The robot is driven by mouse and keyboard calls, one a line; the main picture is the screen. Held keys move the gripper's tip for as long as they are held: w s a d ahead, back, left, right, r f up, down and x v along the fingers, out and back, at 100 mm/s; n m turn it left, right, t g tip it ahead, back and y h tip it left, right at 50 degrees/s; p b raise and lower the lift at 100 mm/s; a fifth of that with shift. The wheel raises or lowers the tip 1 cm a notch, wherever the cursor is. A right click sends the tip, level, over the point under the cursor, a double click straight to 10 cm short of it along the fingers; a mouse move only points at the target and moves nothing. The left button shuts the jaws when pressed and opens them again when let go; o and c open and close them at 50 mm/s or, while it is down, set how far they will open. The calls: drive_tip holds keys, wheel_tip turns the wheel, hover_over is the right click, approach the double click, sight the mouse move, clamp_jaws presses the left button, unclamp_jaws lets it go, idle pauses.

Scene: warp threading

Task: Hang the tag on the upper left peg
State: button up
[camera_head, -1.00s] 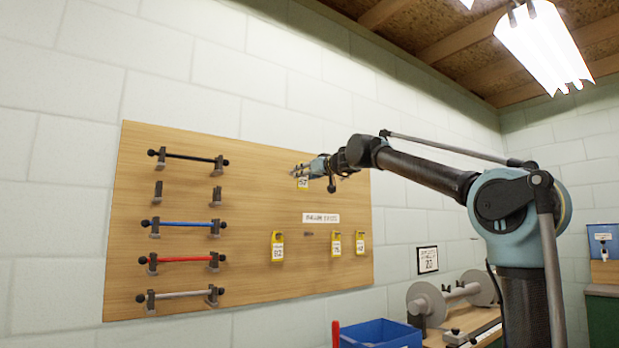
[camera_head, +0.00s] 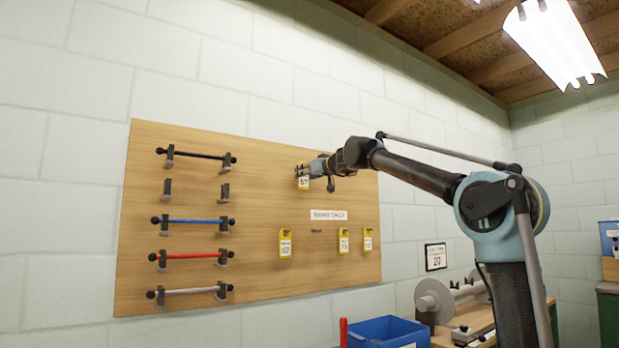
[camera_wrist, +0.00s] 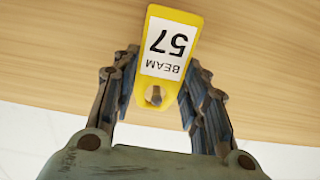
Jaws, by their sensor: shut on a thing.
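A yellow tag (camera_head: 303,183) with a white label reading 57 is at the upper part of the wooden pegboard (camera_head: 260,200). In the wrist view the tag (camera_wrist: 168,55) appears upside down between my fingers, its hole facing my palm. Something grey shows in the hole; I cannot tell whether it is a peg through it. My gripper (camera_wrist: 163,85) is shut on the tag, and also shows close to the board in the head view (camera_head: 302,171). The upper left peg is not clearly seen; the gripper and tag cover that area.
Below hang yellow tags at left (camera_head: 285,243) and right (camera_head: 343,241), with a bare peg (camera_head: 316,231) between them, under a white sign (camera_head: 328,214). Racks with coloured rods (camera_head: 194,221) are on the board's left. A blue bin (camera_head: 385,332) stands low in front.

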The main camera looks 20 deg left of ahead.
drive_tip(key=shift+w+a+f, duration=0.55)
drive_tip(key=shift+w+a, duration=0.05)
drive_tip(key=shift+a, duration=0.05)
idle(0.5)
drive_tip(key=o, duration=0.9)
drive_tip(key=shift+o, duration=0.2)
drive_tip(key=shift+s, duration=0.1)
drive_tip(key=v, duration=1.1)
drive_tip(key=shift+s+d, duration=0.15)
drive_tip(key=shift+d, duration=0.25)
drive_tip(key=shift+f, duration=0.1)
